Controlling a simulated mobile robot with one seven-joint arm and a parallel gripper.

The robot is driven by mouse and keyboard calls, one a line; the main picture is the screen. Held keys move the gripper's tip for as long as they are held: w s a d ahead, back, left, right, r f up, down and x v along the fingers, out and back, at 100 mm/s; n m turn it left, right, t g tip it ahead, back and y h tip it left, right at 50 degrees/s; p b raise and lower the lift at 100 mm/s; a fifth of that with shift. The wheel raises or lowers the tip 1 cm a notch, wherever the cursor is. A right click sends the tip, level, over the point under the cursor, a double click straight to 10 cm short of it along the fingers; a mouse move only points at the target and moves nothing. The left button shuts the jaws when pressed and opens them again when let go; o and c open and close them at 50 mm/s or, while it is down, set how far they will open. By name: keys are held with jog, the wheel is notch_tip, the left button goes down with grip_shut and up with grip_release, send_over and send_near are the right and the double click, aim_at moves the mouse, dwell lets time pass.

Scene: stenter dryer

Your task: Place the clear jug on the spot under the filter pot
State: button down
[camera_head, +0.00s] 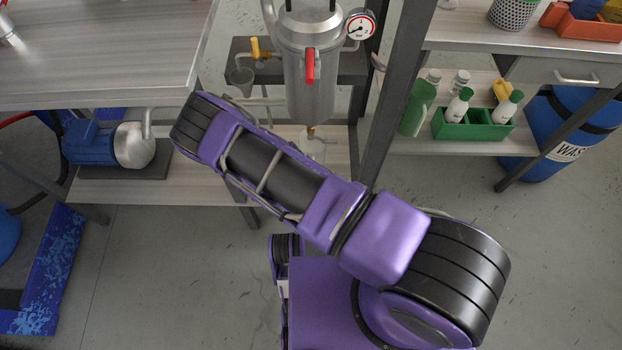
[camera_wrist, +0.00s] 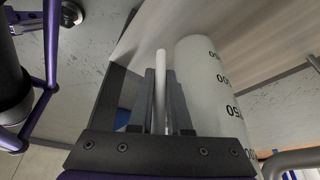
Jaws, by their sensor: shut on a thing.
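The filter pot (camera_head: 308,75) is a grey metal vessel with a red handle, a gauge and a small brass outlet at its bottom. The clear jug (camera_wrist: 208,85), translucent with dark volume marks, fills the middle right of the wrist view. My gripper (camera_wrist: 160,90) is shut on its pale upright handle, with the jug body beside the fingers. In the head view, a pale see-through part of the jug (camera_head: 314,147) shows just below the outlet; my arm hides the rest and my gripper. I cannot tell whether the jug touches the shelf.
The lower shelf (camera_head: 190,190) bears a blue pump (camera_head: 105,145) at left. A dark table leg (camera_head: 395,100) stands right of the pot. A green crate with bottles (camera_head: 475,125) sits on the right shelf, with a blue waste drum (camera_head: 560,135) beyond.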

jog(key=shift+s+a+f, duration=0.1)
jog(key=shift+a+f, duration=0.1)
jog(key=shift+f, duration=0.5)
jog(key=c, duration=0.9)
grip_release()
jog(key=shift+f, duration=0.1)
jog(key=shift+o, duration=0.2)
jog(key=p+v, duration=0.2)
jog(key=v, duration=1)
jog(key=shift+r, duration=0.25)
